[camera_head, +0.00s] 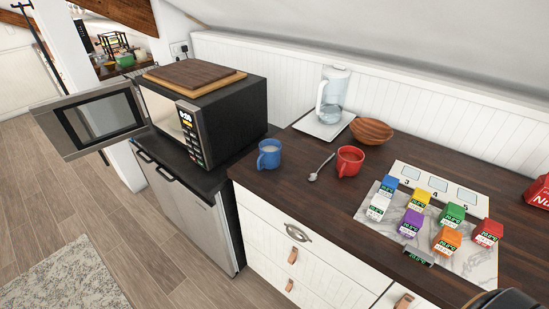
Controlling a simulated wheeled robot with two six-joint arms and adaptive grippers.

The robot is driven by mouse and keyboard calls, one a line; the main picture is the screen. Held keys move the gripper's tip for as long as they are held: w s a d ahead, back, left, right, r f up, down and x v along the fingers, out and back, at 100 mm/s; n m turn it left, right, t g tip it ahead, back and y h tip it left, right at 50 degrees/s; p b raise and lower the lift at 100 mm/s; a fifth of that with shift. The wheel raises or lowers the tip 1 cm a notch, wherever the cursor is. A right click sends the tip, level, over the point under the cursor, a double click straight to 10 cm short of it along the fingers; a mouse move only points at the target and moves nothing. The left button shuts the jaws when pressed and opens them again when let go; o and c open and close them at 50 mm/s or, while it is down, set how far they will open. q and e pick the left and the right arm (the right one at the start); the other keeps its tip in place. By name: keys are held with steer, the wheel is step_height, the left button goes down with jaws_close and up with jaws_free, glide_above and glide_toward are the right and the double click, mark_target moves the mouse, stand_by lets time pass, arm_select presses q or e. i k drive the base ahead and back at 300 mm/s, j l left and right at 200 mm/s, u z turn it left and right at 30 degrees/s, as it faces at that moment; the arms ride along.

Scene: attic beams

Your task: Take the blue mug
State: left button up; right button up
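The blue mug (269,154) stands upright on the dark wooden countertop (330,206), near its left end and beside the microwave. Neither of my grippers shows in the head view. A dark rounded shape is cut off at the bottom right corner, and I cannot tell what it is.
The microwave (238,115) has its door (98,116) swung open to the left. A red mug (349,161) and a spoon (321,167) lie right of the blue mug. A pitcher (332,94), a wooden bowl (371,131) and several coloured blocks (412,222) stand farther right.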

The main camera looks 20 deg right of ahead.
mark_target(270, 150)
steer(key=j+z, duration=0.1)
steer(key=z, duration=0.3)
steer(key=i+j+z, duration=0.1)
steer(key=z, duration=0.35)
steer(key=j+z, duration=0.15)
steer(key=z, duration=0.25)
steer(key=j+z, duration=0.15)
steer(key=z, duration=0.3)
steer(key=j+z, duration=0.15)
steer(key=z, duration=0.25)
steer(key=j+z, duration=0.1)
steer(key=z, duration=0.3)
steer(key=k+j+z, duration=0.35)
steer(key=j, duration=0.4)
steer(key=k+j+z, duration=0.35)
steer(key=k+j, duration=0.25)
steer(key=k+j+z, duration=0.4)
steer(key=k, duration=0.25)
steer(key=k+j, duration=0.25)
steer(key=i, duration=0.4)
